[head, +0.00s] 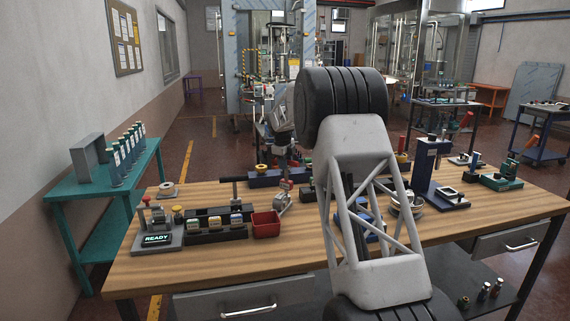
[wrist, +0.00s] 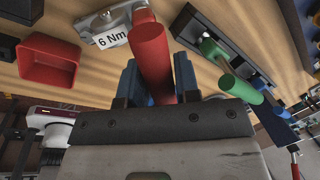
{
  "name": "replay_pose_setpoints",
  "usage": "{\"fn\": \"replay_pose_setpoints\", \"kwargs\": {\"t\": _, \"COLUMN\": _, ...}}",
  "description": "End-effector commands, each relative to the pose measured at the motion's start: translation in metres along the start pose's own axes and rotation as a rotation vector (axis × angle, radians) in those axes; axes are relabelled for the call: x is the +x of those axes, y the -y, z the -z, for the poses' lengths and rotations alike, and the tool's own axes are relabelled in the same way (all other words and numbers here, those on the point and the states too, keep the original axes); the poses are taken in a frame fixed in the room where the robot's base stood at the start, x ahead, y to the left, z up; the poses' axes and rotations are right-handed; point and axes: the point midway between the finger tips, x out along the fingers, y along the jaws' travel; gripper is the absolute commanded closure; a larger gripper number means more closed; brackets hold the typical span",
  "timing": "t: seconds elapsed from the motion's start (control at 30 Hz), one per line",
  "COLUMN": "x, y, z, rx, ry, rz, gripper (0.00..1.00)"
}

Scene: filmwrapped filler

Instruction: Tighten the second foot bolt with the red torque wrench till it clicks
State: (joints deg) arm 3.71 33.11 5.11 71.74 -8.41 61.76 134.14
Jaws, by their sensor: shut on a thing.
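My gripper (wrist: 156,78) has blue fingers closed on the red handle (wrist: 150,45) of a torque wrench in the wrist view. A grey piece labelled 6 Nm (wrist: 110,30) lies at the far end of the handle; I cannot tell whether it is the wrench's body or a holder. In the head view my gripper (head: 285,178) is low over the bench, just behind the red bin (head: 266,231). I cannot make out the foot bolts; my arm hides part of a blue fixture (head: 371,223) on the bench.
The red bin also shows at upper left in the wrist view (wrist: 48,60). A green-handled tool (wrist: 238,87) lies close to the right of my gripper. A READY box (head: 157,240) and a black tray (head: 217,235) stand left on the wooden bench (head: 330,262). A dark blue stand (head: 425,165) is at right.

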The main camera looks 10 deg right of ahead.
Motion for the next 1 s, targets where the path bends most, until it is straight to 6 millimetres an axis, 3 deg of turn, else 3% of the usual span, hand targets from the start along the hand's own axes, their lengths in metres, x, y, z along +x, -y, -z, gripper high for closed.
{"fn": "replay_pose_setpoints", "kwargs": {"t": 0.23, "x": -0.0004, "y": 0.0008, "z": -0.0004, "rx": 0.128, "ry": -0.025, "rz": 0.0, "gripper": 1.0}}
{"fn": "replay_pose_setpoints", "kwargs": {"t": 0.67, "x": -0.0002, "y": 0.0008, "z": -0.0003, "rx": 0.152, "ry": -0.03, "rz": 0.0, "gripper": 1.0}}
{"fn": "replay_pose_setpoints", "kwargs": {"t": 1.0, "x": 0.0006, "y": 0.0021, "z": 0.0, "rx": 0.341, "ry": -0.069, "rz": 0.0, "gripper": 1.0}}
